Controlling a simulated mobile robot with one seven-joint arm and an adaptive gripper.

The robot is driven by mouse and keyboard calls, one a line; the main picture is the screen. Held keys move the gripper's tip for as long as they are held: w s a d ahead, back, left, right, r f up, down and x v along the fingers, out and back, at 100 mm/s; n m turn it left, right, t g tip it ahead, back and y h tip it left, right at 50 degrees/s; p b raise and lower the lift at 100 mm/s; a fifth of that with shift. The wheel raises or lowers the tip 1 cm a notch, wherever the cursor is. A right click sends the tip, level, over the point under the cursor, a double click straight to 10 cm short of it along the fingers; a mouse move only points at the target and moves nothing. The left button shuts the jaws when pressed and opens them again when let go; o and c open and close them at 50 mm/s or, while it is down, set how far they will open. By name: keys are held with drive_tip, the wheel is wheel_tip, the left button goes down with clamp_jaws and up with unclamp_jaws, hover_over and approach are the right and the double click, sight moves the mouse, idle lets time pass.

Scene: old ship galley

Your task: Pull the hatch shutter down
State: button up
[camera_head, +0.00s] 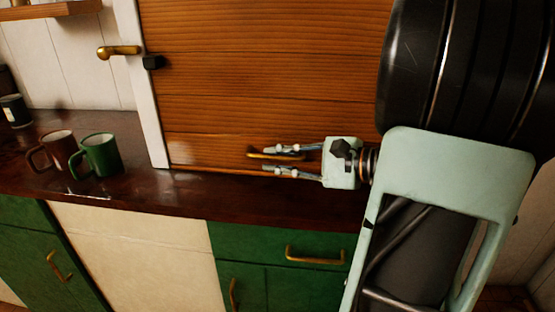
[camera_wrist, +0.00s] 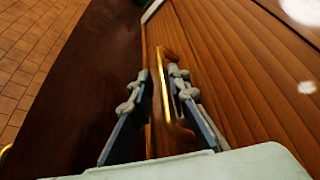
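The hatch shutter (camera_head: 260,85) is a brown panel of horizontal wooden slats. It fills the opening, and its bottom edge lies at the dark counter top; I cannot tell whether they touch. A brass handle (camera_head: 255,155) sits low on the shutter and also shows in the wrist view (camera_wrist: 165,85). My gripper (camera_head: 265,160) reaches in from the right, low by the shutter. In the wrist view, its fingers (camera_wrist: 158,75) are apart, with the handle between them, nearer the right finger. Contact with the handle is unclear. My arm hides the shutter's right side.
The dark counter (camera_head: 150,190) runs below the shutter. A brown mug (camera_head: 60,149) and a green mug (camera_head: 102,155) stand left of the white frame (camera_head: 148,100). A brass fitting (camera_head: 118,51) and black block (camera_head: 153,62) are at the frame. Green drawers are below.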

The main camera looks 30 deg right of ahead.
drive_tip(key=v, duration=1.2)
drive_tip(key=shift+r, duration=0.15)
